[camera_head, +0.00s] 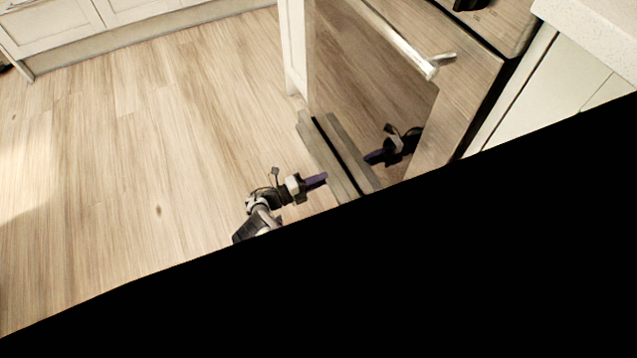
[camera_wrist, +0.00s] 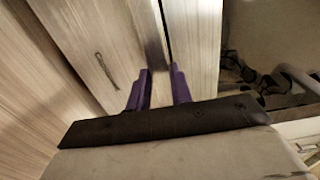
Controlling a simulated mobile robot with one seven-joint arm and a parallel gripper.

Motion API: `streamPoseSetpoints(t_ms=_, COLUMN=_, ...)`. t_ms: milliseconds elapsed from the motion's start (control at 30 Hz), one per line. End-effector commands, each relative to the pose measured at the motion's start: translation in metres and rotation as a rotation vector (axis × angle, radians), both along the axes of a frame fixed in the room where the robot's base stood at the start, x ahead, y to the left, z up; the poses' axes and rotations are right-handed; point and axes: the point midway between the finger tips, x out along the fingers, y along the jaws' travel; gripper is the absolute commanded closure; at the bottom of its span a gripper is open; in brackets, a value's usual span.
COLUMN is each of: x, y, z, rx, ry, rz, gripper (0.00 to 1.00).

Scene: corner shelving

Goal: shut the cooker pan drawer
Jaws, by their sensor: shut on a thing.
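The cooker pan drawer (camera_head: 317,150) is a low wood-toned panel under the oven door, pulled out a little. A narrow dark gap runs between it and the cooker's lower frame strip. In the wrist view the drawer front (camera_wrist: 95,50) fills the upper left. My gripper (camera_head: 322,180) is at the near end of the drawer. In the wrist view, the purple fingers of my gripper (camera_wrist: 160,80) straddle the upper edge of the drawer front, one on its front face and one at the gap. The exact contact is partly hidden.
The dark glass oven door (camera_head: 365,85), with its bar handle (camera_head: 400,42), is above the drawer and reflects my arm. A white cabinet end (camera_head: 293,45) stands beyond the cooker. Wood floor (camera_head: 150,150) lies clear to the left. A black area covers the lower right.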

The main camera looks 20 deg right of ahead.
Motion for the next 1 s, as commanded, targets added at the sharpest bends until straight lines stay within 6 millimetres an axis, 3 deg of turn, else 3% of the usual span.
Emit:
streamPoseSetpoints(t_ms=500, x=0.002, y=-0.038, z=-0.004, rx=0.010, ry=-0.001, rz=0.001, gripper=1.00)
streamPoseSetpoints(t_ms=1000, x=0.003, y=-0.046, z=-0.003, rx=0.009, ry=0.000, rz=0.000, gripper=1.00)
